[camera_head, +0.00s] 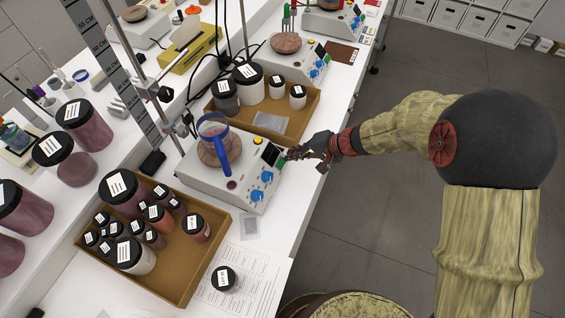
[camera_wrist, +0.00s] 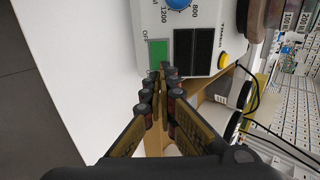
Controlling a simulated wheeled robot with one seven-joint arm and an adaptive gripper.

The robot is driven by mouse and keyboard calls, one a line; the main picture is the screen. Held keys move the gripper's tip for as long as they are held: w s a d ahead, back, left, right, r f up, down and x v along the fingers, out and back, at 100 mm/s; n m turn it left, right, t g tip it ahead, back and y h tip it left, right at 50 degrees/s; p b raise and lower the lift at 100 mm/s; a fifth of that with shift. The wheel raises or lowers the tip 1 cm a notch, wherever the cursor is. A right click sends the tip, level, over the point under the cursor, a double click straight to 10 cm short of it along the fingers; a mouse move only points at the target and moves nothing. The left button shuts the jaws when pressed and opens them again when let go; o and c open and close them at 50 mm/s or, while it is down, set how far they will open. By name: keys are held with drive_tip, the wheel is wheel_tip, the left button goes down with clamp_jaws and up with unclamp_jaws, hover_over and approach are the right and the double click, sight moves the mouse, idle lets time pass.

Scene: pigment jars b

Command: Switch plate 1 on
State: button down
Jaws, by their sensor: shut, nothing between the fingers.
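A white hot plate (camera_head: 222,178) with blue knobs (camera_head: 267,177), a dark display (camera_head: 271,153) and a round top stands mid-bench. A glass vessel with a blue band (camera_head: 213,130) sits on it. I cannot read a plate number. In the wrist view, a green rocker switch (camera_wrist: 158,53) with "OFF" printed beside it lies next to two dark panels (camera_wrist: 193,50) and a yellow button (camera_wrist: 223,60).
A cardboard tray of jars (camera_head: 176,285) stands in front of the plate and another tray (camera_head: 313,103) behind it. A second hot plate (camera_head: 299,65) stands farther back. A lone jar (camera_head: 224,279) sits on paper. The floor (camera_head: 400,160) right of the bench is clear.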

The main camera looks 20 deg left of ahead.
drive_tip(key=shift+a+f+b, duration=0.45)
drive_tip(key=shift+f+b, duration=0.05)
drive_tip(key=shift+b, duration=0.25)
drive_tip(key=shift+r, duration=0.1)
drive_tip(key=w+v, duration=0.1)
drive_tip(key=v, duration=1.4)
drive_tip(key=shift+s+d+r+p, duration=0.25)
drive_tip(key=shift+s+p, duration=0.1)
drive_tip(key=shift+s, duration=0.1)
